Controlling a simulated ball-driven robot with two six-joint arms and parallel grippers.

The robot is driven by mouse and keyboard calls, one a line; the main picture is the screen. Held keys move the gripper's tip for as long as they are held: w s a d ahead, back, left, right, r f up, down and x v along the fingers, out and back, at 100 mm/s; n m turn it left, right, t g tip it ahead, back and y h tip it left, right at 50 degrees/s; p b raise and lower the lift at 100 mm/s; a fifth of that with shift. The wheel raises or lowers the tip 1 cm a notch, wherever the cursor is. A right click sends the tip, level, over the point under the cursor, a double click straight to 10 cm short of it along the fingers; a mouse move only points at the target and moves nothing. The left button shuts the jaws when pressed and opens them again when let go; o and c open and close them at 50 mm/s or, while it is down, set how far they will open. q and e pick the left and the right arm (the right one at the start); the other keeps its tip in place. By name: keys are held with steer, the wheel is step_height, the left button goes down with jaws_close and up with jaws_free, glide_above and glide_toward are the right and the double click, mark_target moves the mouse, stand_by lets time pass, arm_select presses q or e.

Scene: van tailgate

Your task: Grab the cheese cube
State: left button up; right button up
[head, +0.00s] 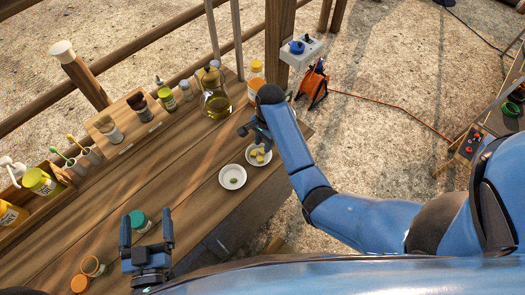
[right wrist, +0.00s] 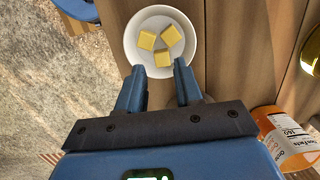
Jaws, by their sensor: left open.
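Three yellow cheese cubes (right wrist: 162,42) lie in a white bowl (right wrist: 132,55) in the right wrist view. The nearest cube (right wrist: 164,59) is just beyond the fingertips, in line with the gap between them. The bowl also shows in the head view (head: 250,160), near the table's right edge. My right gripper (right wrist: 159,70) is open and empty over the near rim of the bowl; in the head view it shows above and behind the bowl (head: 254,132). My left gripper (head: 147,228) is open and empty over the front left of the table.
A second white bowl (head: 232,184) with a small green thing stands left of the cheese bowl. A glass oil jug (head: 216,104) and an orange-labelled jar (head: 256,78) stand behind. A teal-lidded jar (head: 139,220) is by my left gripper. A wooden rack (head: 125,128) holds several jars.

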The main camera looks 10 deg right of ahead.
mark_target(263, 148)
step_height(263, 148, down, 3)
steer(key=shift+f+p, duration=0.15)
steer(key=shift+p, duration=0.15)
steer(key=shift+s+a+f, duration=0.1)
steer(key=shift+s+f, duration=0.05)
steer(key=shift+f, duration=0.3)
steer(key=shift+w, duration=0.2)
jaws_close()
